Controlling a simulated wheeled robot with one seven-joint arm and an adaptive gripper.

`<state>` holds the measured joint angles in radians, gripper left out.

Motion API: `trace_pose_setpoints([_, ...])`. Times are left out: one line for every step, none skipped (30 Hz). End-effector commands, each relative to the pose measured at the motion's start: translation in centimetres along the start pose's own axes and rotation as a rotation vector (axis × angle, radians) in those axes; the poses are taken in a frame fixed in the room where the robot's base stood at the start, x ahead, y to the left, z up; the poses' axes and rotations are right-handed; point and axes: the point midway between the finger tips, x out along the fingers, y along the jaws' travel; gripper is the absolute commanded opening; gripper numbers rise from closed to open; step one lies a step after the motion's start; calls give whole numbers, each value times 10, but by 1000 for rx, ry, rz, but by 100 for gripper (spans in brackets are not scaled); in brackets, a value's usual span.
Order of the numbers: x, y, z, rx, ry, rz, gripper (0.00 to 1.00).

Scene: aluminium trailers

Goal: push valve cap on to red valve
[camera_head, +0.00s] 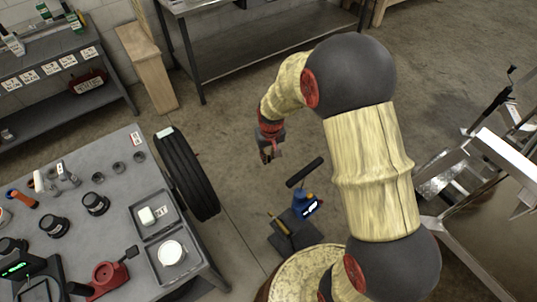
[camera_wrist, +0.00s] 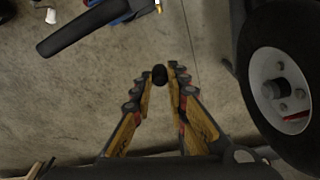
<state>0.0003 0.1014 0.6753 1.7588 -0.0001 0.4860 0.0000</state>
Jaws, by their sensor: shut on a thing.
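My gripper (camera_wrist: 166,78) is shut on a small black valve cap (camera_wrist: 159,74), held at the fingertips in the wrist view. In the head view my gripper (camera_head: 268,152) hangs in the air over open floor, and the cap cannot be made out there. A wheel with a black tyre and white rim (camera_wrist: 268,68) stands at the right of the wrist view, apart from my gripper. A small red piece, which looks like the red valve (camera_wrist: 296,117), shows low on the rim near the tyre. The wheel's right side is cut off by the picture edge.
A grey workbench (camera_head: 118,205) with tools and trays stands at left, with a black tyre (camera_head: 187,172) beside it. A blue device with a black handle (camera_head: 305,205) is on the floor below my gripper. A metal trailer frame (camera_head: 480,220) is at right.

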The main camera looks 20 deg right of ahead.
Motion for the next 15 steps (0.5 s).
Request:
trace_pose_setpoints([12,0,1,0,0,0,0])
trace_pose_setpoints([16,0,2,0,0,0,0])
trace_pose_setpoints([21,0,2,0,1,0,0])
trace_pose_setpoints([25,0,3,0,1,0,0])
trace_pose_setpoints([29,0,3,0,1,0,0])
trace_pose_setpoints([34,0,4,0,1,0,0])
trace_pose_setpoints([37,0,4,0,1,0,0])
trace_pose_setpoints([40,-1,6,4,5,-13,0])
trace_pose_setpoints([43,-2,7,8,14,-31,0])
trace_pose_setpoints([45,-4,8,8,19,-44,0])
trace_pose_setpoints([47,-6,8,8,24,-56,0])
trace_pose_setpoints([50,-8,9,7,32,-72,0])
trace_pose_setpoints([52,-9,9,6,38,-84,0])
trace_pose_setpoints([55,-11,9,6,43,-96,0])
trace_pose_setpoints([58,-13,10,5,50,-113,0])
